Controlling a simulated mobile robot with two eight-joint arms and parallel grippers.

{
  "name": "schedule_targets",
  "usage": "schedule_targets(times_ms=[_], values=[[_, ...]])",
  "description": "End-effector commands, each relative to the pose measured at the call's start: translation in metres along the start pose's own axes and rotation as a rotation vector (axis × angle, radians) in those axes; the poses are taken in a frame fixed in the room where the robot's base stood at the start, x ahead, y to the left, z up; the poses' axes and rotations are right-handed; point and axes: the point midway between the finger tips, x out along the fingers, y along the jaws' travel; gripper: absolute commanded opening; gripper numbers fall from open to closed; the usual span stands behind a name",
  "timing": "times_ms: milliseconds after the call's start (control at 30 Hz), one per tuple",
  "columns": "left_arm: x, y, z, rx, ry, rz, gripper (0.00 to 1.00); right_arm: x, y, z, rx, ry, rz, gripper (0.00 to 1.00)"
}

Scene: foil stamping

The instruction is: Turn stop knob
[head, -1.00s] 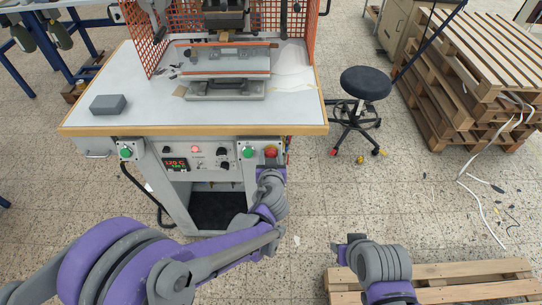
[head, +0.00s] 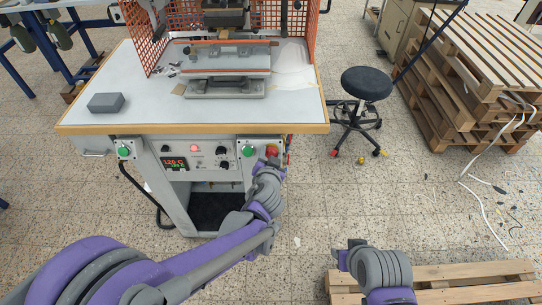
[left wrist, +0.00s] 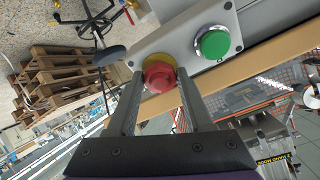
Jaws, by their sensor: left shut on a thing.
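The red stop knob (left wrist: 159,77) with its yellow collar (left wrist: 158,61) sits on the grey control panel under the table, seen close up in the left wrist view. In the head view the stop knob (head: 271,151) shows only partly behind my left gripper (head: 272,162). In the left wrist view my left gripper (left wrist: 160,88) has one finger on each side of the knob and is shut on it. My right gripper (head: 352,246) is at the lower right, away from the panel; its jaw opening is not clear.
A green button (left wrist: 213,43) is just beside the knob, and another green button (head: 124,152) is at the panel's left end. The table's wooden edge (head: 190,129) runs right above the panel. A black stool (head: 366,84) and pallets (head: 440,120) stand to the right.

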Motion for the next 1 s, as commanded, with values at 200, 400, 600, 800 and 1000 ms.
schedule_targets(times_ms=[200, 400, 600, 800, 1000], values=[[-0.0003, -0.0003, 0.0010, 0.070, -0.001, 0.009, 0.00, 0.0030, 0.0000, 0.0025, 0.000, -0.002, 0.000, 0.40], [-0.0003, -0.0005, 0.0005, 0.092, -0.001, 0.012, 0.00, 0.0034, 0.0000, 0.0029, 0.000, -0.002, 0.000, 0.40], [-0.0003, -0.0004, 0.0005, 0.093, -0.001, 0.012, 0.00, 0.0034, 0.0000, 0.0028, 0.000, -0.002, 0.000, 0.40], [-0.0003, -0.0004, 0.0005, 0.092, -0.001, 0.012, 0.68, 0.0034, 0.0000, 0.0028, 0.000, -0.002, 0.000, 0.40], [-0.0002, -0.0004, 0.0003, 0.092, -0.001, 0.012, 0.81, 0.0033, 0.0000, 0.0028, 0.000, -0.002, 0.000, 0.40]])
